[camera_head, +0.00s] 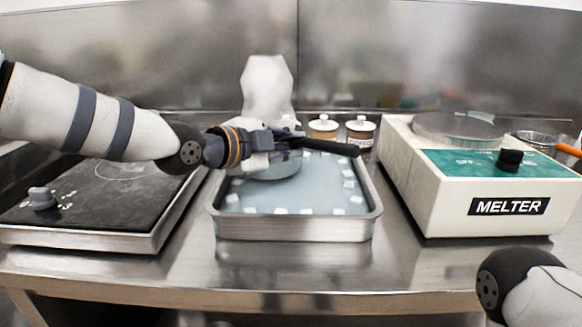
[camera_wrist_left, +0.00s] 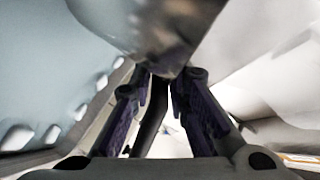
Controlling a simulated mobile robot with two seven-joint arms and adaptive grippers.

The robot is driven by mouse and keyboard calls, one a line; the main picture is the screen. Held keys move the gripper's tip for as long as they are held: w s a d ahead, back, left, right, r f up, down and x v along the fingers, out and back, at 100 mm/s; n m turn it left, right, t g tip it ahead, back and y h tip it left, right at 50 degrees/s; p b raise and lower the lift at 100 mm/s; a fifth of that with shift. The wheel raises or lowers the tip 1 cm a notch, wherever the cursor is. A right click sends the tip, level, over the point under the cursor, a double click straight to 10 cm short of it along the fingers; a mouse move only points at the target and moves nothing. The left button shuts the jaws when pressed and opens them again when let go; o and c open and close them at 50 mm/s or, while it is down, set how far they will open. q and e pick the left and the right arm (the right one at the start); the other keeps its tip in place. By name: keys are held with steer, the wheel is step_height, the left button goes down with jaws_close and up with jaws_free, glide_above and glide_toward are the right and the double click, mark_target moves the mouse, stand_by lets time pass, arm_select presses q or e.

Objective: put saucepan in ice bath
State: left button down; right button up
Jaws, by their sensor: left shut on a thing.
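The saucepan (camera_head: 277,171) is over the ice bath (camera_head: 295,228), a metal tray of pale blue water with ice cubes along its edges. The pan's round body is toward the tray's back left, and its black handle (camera_head: 330,147) points right. My left gripper (camera_head: 287,150) is shut on the handle and hides part of the pan. In the left wrist view the handle (camera_wrist_left: 152,115) runs between the fingers, with the metal pan (camera_wrist_left: 160,40) above them and the bath water (camera_wrist_left: 45,60) at left. Whether the pan touches the bottom, I cannot tell. My right gripper is out of view.
A black-topped hotplate (camera_head: 100,215) stands left of the bath. A white melter (camera_head: 450,203) stands at right. Two lidded jars (camera_head: 323,128) and (camera_head: 360,131) and a pale upright shape (camera_head: 267,85) are behind the bath. The counter's front strip is clear.

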mark_target(292, 162)
arm_select(q)
steer(key=shift+w, duration=0.2)
steer(key=shift+w+d+f, duration=0.1)
steer(key=shift+w+f, duration=0.1)
steer(key=shift+f, duration=0.75)
steer(key=shift+w+f, duration=0.15)
steer(key=shift+f, duration=0.75)
steer(key=shift+f, duration=0.1)
steer(key=c, duration=1.5)
jaws_free()
steer(key=shift+f, duration=0.2)
steer(key=shift+c, duration=0.2)
